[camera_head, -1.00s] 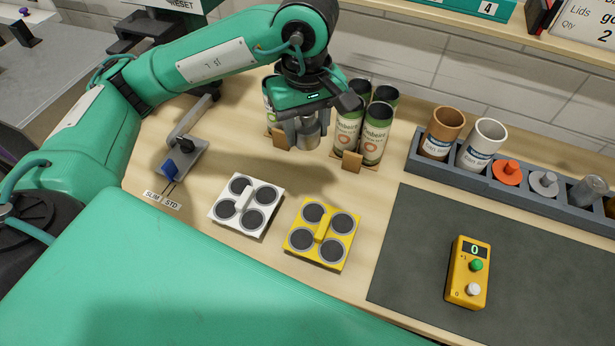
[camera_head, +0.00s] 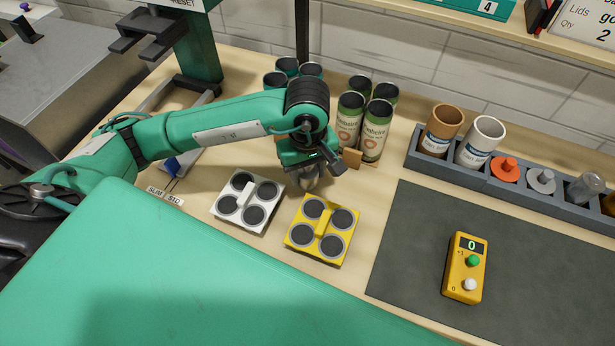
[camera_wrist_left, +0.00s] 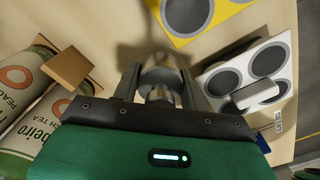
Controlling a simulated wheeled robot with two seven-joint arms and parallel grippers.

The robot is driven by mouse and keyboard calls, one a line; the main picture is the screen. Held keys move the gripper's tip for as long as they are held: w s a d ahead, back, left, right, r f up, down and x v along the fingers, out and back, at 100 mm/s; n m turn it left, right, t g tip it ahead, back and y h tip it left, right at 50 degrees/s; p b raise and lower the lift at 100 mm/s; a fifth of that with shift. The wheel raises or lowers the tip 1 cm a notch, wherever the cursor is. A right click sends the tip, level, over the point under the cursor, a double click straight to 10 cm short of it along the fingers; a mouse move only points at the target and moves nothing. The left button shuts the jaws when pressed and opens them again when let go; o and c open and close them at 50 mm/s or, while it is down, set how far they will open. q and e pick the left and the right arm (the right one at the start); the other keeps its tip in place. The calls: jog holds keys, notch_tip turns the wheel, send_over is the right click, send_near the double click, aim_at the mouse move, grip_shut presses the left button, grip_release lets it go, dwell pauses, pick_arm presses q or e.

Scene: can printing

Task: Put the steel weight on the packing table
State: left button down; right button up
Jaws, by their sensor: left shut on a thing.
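The steel weight (camera_wrist_left: 160,82) is a small silver cylinder with a narrower knob, seen in the left wrist view between my left gripper's fingers (camera_wrist_left: 160,88). My left gripper (camera_head: 309,180) is shut on it. In the head view the weight is mostly hidden under the gripper, low over the wooden packing table (camera_head: 270,262), just behind the white and yellow four-hole pieces. I cannot tell whether the weight touches the table. My right gripper is not in view.
The white four-hole piece (camera_head: 247,201) and yellow one (camera_head: 321,229) lie in front. Printed cans (camera_head: 375,130) stand behind right, several more cans behind left. A grey rack (camera_head: 510,182), a dark mat (camera_head: 420,240) and a yellow counter box (camera_head: 466,268) are at right.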

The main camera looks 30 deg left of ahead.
aim_at(307, 181)
pick_arm(q)
notch_tip(307, 181, down, 3)
jog(key=shift+f, duration=0.25)
jog(key=c, duration=1.2)
grip_release()
jog(key=shift+o, duration=0.8)
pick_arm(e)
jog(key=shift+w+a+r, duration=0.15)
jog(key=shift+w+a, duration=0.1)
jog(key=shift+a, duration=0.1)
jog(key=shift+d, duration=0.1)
